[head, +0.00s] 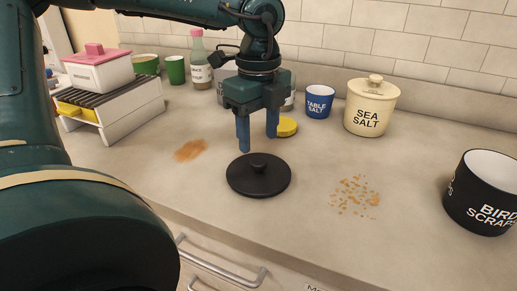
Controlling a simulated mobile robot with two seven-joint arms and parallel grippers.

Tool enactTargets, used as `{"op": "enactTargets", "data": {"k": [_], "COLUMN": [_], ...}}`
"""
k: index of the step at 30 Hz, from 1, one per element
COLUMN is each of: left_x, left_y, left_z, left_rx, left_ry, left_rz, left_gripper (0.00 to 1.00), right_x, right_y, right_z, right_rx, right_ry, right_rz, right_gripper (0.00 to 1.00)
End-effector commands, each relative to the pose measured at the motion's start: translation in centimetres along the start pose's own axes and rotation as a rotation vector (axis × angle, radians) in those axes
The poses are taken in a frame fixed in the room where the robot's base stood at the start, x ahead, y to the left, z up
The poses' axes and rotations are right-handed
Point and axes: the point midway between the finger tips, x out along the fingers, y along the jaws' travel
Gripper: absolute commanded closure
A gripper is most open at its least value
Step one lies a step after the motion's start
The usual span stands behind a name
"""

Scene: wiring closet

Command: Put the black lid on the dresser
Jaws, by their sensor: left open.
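The black lid (258,177) lies flat on the beige countertop, its round knob facing up. My left gripper (257,143) is open above and just behind the lid, pointing down with its two blue fingers apart. Nothing is between the fingers, and they look clear of the lid. Below the counter's front edge is a drawer front with a metal handle (222,264); I cannot tell whether it belongs to the dresser. My right gripper is not in view.
A black "BIRD SCRAPS" pot (480,205) stands open at the right. A cream "SEA SALT" jar (371,107), a blue "TABLE SALT" cup (319,103) and a yellow lid (287,127) are behind. Crumbs (355,197) and a brown stain (190,150) mark the counter. A white rack (112,103) stands left.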

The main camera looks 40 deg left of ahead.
Motion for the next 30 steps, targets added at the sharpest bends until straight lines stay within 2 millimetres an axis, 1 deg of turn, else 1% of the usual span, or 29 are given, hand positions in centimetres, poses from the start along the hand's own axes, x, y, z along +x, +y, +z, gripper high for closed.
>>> {"op": "enactTargets", "data": {"k": [1,3,6,10,15,30], "left_x": [-1.3,-2.8,-4.4,-5.6,-6.2,-6.1], "left_y": [-0.1,-0.1,-0.1,0.0,0.0,0.0], "left_z": [0.0,0.0,0.0,0.0,0.0,0.0], "left_rx": [0.0,-0.001,0.0,0.0,0.001,0.001], "left_ry": [-0.003,-0.003,-0.002,-0.002,0.0,-0.001], "left_rz": [-0.005,-0.004,-0.003,0.0,0.001,0.001], "left_gripper": [0.49,0.49,0.49,0.49,0.49,0.49], "right_x": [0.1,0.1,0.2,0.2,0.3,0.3], "right_y": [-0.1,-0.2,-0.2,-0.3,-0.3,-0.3], "right_z": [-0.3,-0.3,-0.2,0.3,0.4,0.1], "right_rx": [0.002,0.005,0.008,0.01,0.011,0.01], "right_ry": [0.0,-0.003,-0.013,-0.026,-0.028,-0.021], "right_rz": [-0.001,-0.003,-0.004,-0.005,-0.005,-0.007], "right_gripper": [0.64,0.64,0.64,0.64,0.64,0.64]}}
